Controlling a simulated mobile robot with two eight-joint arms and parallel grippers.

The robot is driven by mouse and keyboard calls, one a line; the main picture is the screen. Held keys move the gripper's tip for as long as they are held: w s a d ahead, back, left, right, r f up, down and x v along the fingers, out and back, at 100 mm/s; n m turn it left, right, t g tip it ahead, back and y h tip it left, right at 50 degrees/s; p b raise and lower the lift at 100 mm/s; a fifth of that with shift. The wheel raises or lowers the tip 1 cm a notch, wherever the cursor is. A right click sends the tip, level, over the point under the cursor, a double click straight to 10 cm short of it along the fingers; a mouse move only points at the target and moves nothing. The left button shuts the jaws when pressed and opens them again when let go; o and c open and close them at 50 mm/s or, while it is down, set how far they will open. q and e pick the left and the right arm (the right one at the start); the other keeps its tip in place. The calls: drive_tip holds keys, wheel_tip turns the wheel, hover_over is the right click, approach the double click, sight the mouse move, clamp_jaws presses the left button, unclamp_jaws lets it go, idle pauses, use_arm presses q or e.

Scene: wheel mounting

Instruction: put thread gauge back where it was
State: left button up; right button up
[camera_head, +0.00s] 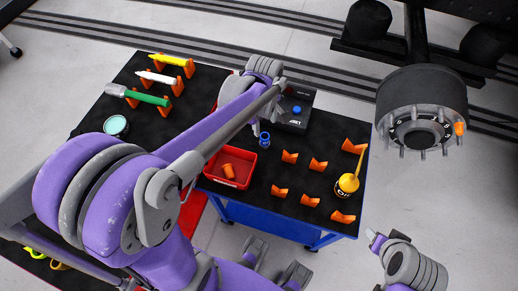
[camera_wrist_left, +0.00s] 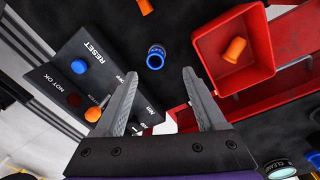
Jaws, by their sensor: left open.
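No part is labelled as the thread gauge. A small blue ringed cylinder (camera_head: 264,139) stands on the black table top and may be it; it also shows in the left wrist view (camera_wrist_left: 156,57). A green-handled tool (camera_head: 145,97) with a grey end lies in orange holders at the left and may be it instead. My left gripper (camera_wrist_left: 160,74) is open and empty, with the blue cylinder beyond its fingertips and apart from them. In the head view my left arm partly hides this gripper. My right gripper (camera_head: 374,239) is at the lower right, off the table.
A red bin (camera_head: 247,155) holding an orange piece (camera_head: 229,172) is beside the blue cylinder. A dark button box (camera_head: 298,108) stands behind. Several orange holders and a yellow oil can (camera_head: 347,184) are at the right. A wheel hub (camera_head: 421,110) hangs at the upper right.

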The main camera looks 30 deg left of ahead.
use_arm(q)
drive_tip(key=s+d+r+m+t, duration=0.1)
drive_tip(key=s+d+m+t, duration=0.3)
drive_tip(key=s+m, duration=1)
drive_tip(key=shift+s+d+m, duration=0.25)
drive_tip(key=shift+d+m, duration=0.25)
drive_tip(key=shift+d, duration=0.4)
